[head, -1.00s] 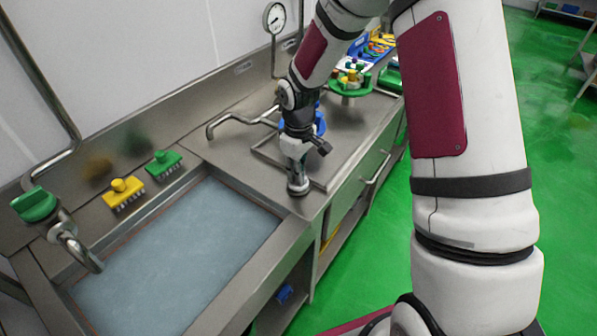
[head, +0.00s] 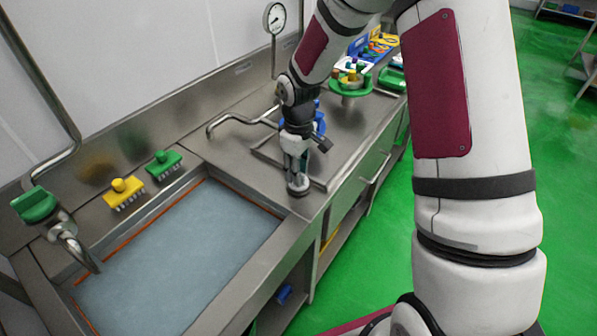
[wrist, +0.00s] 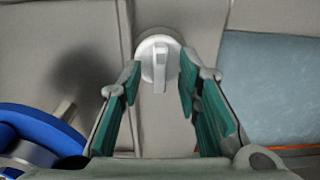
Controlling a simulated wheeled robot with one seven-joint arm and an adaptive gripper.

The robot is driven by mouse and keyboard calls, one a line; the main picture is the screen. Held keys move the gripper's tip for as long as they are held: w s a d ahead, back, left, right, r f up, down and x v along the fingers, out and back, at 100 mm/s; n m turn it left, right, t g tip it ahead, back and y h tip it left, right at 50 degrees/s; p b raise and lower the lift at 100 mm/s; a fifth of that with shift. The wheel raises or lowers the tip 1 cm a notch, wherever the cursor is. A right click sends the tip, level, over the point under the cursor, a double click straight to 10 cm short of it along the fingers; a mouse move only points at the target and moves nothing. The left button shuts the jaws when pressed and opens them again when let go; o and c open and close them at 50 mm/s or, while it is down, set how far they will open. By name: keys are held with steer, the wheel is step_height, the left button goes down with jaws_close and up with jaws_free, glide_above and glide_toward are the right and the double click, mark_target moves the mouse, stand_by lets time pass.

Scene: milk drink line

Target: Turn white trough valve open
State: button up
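The white trough valve is a round white knob with a raised bar handle (wrist: 159,66), in the upper middle of the wrist view. The bar points down the picture, toward my gripper. My gripper (wrist: 159,82) is open. Its green-padded fingers stand on either side of the bar, with gaps showing, so the bar is not clamped. In the head view my gripper (head: 297,178) points down at the counter near the trough's right end. A round grey-and-dark base (head: 298,191) shows right below the fingertips there. The trough (head: 270,262) holds grey-blue liquid (head: 190,250).
A bent steel spout (head: 235,118) and a blue round thing (head: 318,120) are close to my gripper. A pressure gauge (head: 274,18) stands behind.

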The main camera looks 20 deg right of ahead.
step_height(320, 180, up, 11)
stand_by(0.4)
steer(key=shift+r, duration=0.1)
steer(key=s+r+m+t+h, duration=0.1)
steer(key=s+r+m+t, duration=0.15)
steer(key=s+r, duration=0.95)
steer(key=s+r+m+t+y, duration=0.1)
steer(key=s+r+m, duration=0.3)
steer(key=s, duration=1)
steer(key=shift+s+d+r+m+t, duration=0.2)
steer(key=shift+d+m+t, duration=0.25)
steer(key=shift+t, duration=0.3)
